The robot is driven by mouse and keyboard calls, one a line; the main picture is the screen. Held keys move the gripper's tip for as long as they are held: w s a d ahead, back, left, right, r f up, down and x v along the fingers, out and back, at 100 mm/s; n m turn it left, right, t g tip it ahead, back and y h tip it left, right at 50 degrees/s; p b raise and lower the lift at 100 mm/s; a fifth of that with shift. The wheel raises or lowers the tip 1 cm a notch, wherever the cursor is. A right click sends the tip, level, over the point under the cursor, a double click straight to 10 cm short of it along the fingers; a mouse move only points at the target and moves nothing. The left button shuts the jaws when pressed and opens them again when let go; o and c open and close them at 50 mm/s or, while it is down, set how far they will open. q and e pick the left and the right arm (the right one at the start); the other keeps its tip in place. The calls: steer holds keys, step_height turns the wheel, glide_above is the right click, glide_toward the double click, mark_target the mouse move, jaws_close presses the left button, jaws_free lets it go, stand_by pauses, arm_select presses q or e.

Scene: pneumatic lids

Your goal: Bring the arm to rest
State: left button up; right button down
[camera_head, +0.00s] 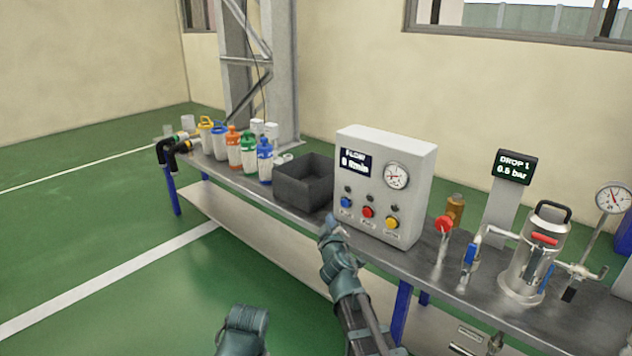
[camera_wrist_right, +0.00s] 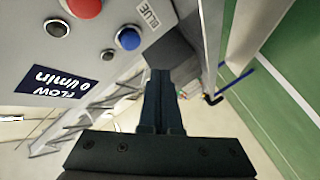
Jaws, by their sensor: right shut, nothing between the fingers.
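My right gripper (camera_head: 331,226) is in front of the grey control box (camera_head: 395,147), near its lower left buttons and close to the bench's front edge. In the wrist view its two fingers (camera_wrist_right: 160,100) are together, with nothing between them. The box's blue button (camera_head: 346,202) lies just above the gripper in the head view; it also shows in the wrist view (camera_wrist_right: 128,39), apart from the fingers. A teal arm part of mine shows at the bottom of the head view; my left gripper is not seen.
The metal bench (camera_head: 400,262) carries a dark open bin (camera_head: 305,187), several coloured-lid bottles, and a steel pressure vessel (camera_head: 528,262) with valves and a gauge (camera_head: 613,198). A red-handled valve (camera_head: 444,224) stands right of the box. The green floor in front is clear.

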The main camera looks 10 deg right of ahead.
steer(key=s+a+f+m+g+p, duration=0.25)
steer(key=s+f+g, duration=0.2)
steer(key=s, duration=0.35)
steer(key=s+a+f+m+g+p, duration=0.2)
steer(key=s+a+f+g+p, duration=0.3)
steer(key=s, duration=0.4)
steer(key=s+a+r+g+p, duration=0.1)
steer(key=s+a+g, duration=0.1)
steer(key=s, duration=0.3)
steer(key=s+a+g+y+p, duration=0.1)
steer(key=s+a+g, duration=0.15)
steer(key=s, duration=0.35)
steer(key=s+a+r+g+p, duration=0.1)
steer(key=s+g, duration=0.2)
steer(key=s, duration=0.2)
step_height(320, 180, up, 36)
steer(key=p, duration=3.6)
steer(key=shift+a+p, duration=0.15)
steer(key=shift+p, duration=0.15)
steer(key=shift+n, duration=0.25)
